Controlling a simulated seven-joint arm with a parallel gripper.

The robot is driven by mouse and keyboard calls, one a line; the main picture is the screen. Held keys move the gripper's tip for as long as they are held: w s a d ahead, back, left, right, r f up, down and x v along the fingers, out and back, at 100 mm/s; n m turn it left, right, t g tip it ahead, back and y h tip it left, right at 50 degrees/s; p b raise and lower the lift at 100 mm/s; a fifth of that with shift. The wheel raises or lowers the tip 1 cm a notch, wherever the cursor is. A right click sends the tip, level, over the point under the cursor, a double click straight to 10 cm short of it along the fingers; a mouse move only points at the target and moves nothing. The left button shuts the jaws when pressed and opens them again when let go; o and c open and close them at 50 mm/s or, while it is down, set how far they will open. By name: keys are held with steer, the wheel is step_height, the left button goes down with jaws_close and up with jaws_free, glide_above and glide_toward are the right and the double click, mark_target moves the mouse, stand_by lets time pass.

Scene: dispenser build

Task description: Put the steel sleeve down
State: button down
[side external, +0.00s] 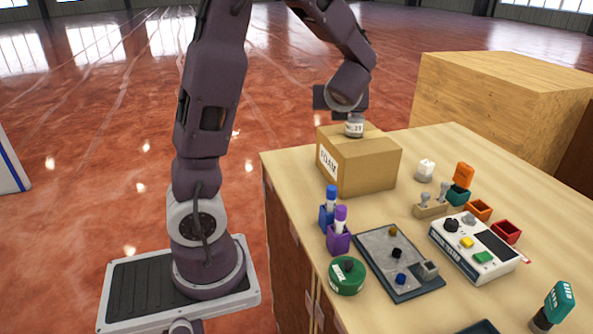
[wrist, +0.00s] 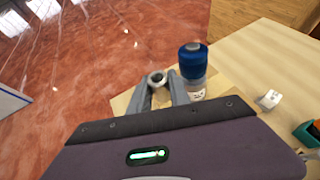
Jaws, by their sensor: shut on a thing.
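My gripper (wrist: 158,84) is shut on the steel sleeve (wrist: 157,76), a small grey ring between its fingertips in the wrist view. In the side view my gripper is over the FOAM cardboard box (side external: 365,165), and the sleeve cannot be made out there. In the wrist view the box top (wrist: 125,102) lies below the fingers. Whether the sleeve touches the box top cannot be told.
A labelled jar (side external: 354,127) stands on the box; the wrist view shows a blue-topped container (wrist: 193,60) right of the fingers. Several marker holders, a grey tray (side external: 382,262), a tester (side external: 475,247) and small bins crowd the table. The far table corner is clear.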

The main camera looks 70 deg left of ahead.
steer(key=s+a+n+g, duration=0.4)
steer(key=s+a+g, duration=0.1)
steer(key=s+a, duration=0.25)
glide_above(296, 170)
step_height(296, 170, down, 8)
steer(key=shift+w+a+f+y, duration=0.1)
steer(key=shift+f+y, duration=0.3)
step_height(296, 170, down, 10)
steer(key=shift+r, duration=0.2)
steer(key=shift+f, duration=0.2)
steer(key=c, duration=1.2)
jaws_free()
